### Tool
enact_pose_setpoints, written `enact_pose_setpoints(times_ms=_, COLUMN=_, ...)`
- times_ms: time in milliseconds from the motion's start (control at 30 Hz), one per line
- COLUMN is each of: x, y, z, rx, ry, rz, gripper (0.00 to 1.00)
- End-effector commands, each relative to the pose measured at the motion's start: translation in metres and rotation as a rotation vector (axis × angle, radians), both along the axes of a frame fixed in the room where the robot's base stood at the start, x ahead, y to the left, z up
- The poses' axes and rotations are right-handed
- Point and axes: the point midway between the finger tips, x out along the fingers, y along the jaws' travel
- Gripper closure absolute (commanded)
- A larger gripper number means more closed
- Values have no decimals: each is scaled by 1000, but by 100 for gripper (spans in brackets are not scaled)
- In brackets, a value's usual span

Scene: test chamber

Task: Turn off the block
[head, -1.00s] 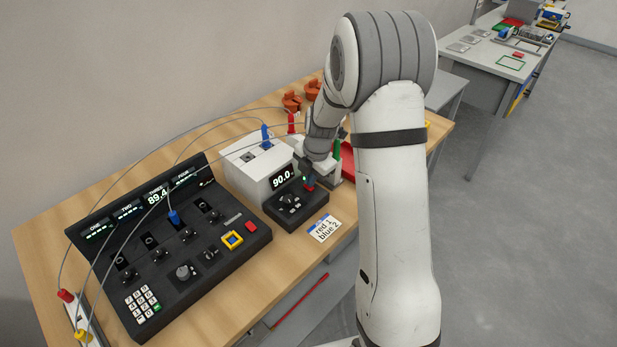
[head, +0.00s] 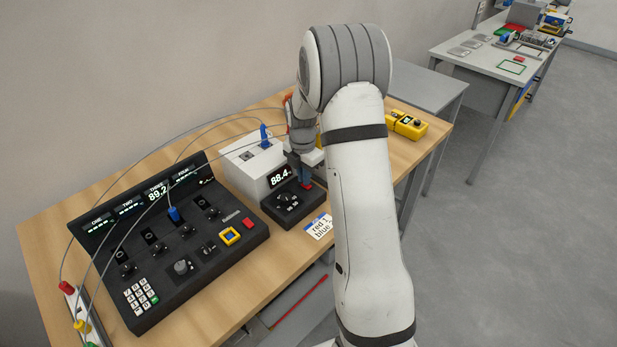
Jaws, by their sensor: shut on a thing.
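The block is a white box (head: 243,158) on the wooden bench, with a lit display (head: 280,176) reading 88.4 and a blue-handled probe (head: 265,136) standing in its top. A black control panel (head: 283,209) with a round dial (head: 287,201) sits at its front. A small red switch (head: 307,186) is at the panel's right end. The jaws are shut and appear to be on the switch; the tip is small and partly hidden by my wrist.
A black readout console (head: 205,255) with keypad and several dials stands left; its lit channel reads 89.2. Thin grey cables arch over it. A label card (head: 319,226) lies near the front edge. A yellow device (head: 406,124) sits at the bench's far right.

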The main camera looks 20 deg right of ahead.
Motion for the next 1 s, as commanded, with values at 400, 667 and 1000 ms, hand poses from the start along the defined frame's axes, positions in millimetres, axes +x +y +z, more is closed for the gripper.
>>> enact_pose_setpoints(times_ms=400, x=-7, y=1, z=-13, rx=11, ry=23, rz=-9, gripper=100)
enact_pose_setpoints(times_ms=667, x=-7, y=0, z=-13, rx=11, ry=23, rz=-11, gripper=100)
enact_pose_setpoints(times_ms=1000, x=-7, y=0, z=-13, rx=12, ry=22, rz=-12, gripper=100)
